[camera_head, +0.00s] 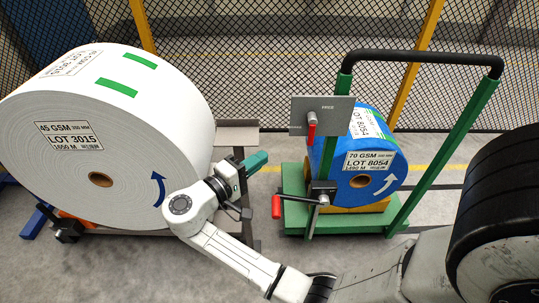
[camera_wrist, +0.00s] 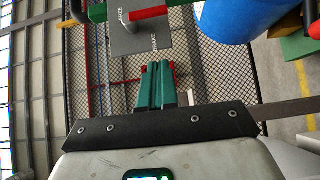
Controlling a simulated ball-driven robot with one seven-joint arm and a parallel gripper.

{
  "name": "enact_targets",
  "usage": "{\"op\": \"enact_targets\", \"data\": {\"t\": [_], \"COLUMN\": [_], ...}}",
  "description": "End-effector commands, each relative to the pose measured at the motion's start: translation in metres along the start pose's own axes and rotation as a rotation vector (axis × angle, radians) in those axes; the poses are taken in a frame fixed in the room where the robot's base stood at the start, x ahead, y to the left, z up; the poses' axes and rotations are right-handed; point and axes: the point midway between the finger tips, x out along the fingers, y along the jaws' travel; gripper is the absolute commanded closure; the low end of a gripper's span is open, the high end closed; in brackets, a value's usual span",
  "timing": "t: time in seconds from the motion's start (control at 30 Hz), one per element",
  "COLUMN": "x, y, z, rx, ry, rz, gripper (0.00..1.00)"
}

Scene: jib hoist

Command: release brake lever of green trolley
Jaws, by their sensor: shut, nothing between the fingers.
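The green trolley (camera_head: 291,184) stands right of centre in the head view, carrying a blue roll (camera_head: 376,150). A grey plate (camera_head: 338,110) is fixed high on its left side, and it also shows in the wrist view (camera_wrist: 135,42). The red brake lever (camera_head: 312,128) hangs downward from its pivot on the plate. In the wrist view the lever (camera_wrist: 148,13) lies near the plate's edge, and the plate reads FREE and BRAKE. My gripper (camera_head: 257,161) is shut and empty, left of and below the lever, apart from it. Its green fingers (camera_wrist: 155,85) point toward the plate.
A big white roll (camera_head: 110,130) on a stand fills the left. A red-handled crank (camera_head: 276,206) sticks out from the trolley's lower left, near my gripper. The trolley has a black push bar (camera_head: 425,57). A mesh fence (camera_head: 240,60) stands behind.

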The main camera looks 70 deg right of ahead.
Motion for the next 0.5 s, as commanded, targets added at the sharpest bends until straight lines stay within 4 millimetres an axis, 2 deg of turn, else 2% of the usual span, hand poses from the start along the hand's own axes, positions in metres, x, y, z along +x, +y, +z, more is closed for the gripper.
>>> {"op": "enact_targets", "data": {"t": [0.43, 0.5], "x": [0.086, 0.094], "y": [0.0, 0.0], "z": [0.001, 0.01], "rx": [0.0, -0.002], "ry": [-0.004, -0.003], "rz": [-0.001, -0.001], "gripper": [1.0, 1.0]}}
